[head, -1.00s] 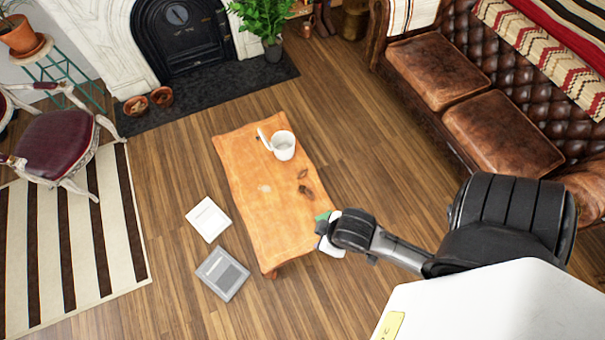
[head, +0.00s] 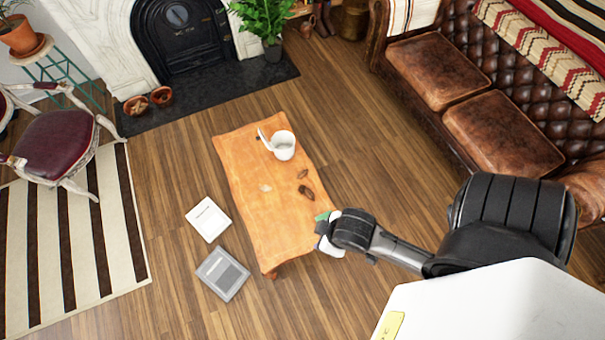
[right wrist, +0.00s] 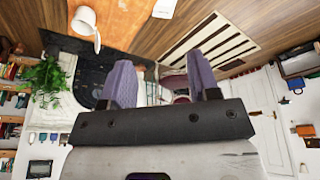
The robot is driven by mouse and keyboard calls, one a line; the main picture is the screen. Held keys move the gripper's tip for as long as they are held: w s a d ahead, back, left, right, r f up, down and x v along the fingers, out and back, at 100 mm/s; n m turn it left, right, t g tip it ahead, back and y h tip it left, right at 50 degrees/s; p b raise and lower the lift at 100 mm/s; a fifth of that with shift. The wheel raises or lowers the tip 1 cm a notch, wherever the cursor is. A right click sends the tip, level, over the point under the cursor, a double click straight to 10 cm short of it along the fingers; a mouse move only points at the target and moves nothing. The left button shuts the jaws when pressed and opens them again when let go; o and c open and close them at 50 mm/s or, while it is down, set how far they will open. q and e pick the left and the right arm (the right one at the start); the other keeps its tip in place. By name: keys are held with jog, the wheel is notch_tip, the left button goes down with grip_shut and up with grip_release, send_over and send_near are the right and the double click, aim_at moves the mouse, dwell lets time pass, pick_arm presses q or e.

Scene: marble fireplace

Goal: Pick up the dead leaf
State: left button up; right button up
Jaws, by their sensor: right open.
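A dark brown dead leaf (head: 306,192) lies on the orange wooden coffee table (head: 245,215), right of its middle in the head view. A smaller brown leaf (head: 302,174) lies just behind it. A small pale piece (head: 265,188) lies to their left; I cannot tell what it is. My right gripper (head: 322,228) is by the table's right edge, nearer to me than the leaves and apart from them. In the right wrist view its two purple-grey fingers (right wrist: 163,82) are spread with nothing between them. No leaf can be made out in that view. My left gripper is out of view.
A white book (head: 209,219) and a grey one (head: 223,273) lie on the floor to the left. A brown leather sofa (head: 500,130) is at right.

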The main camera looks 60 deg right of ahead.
jog(key=o, duration=0.7)
jog(key=shift+o, duration=0.4)
jog(key=shift+w+a, duration=0.1)
jog(key=shift+w, duration=0.05)
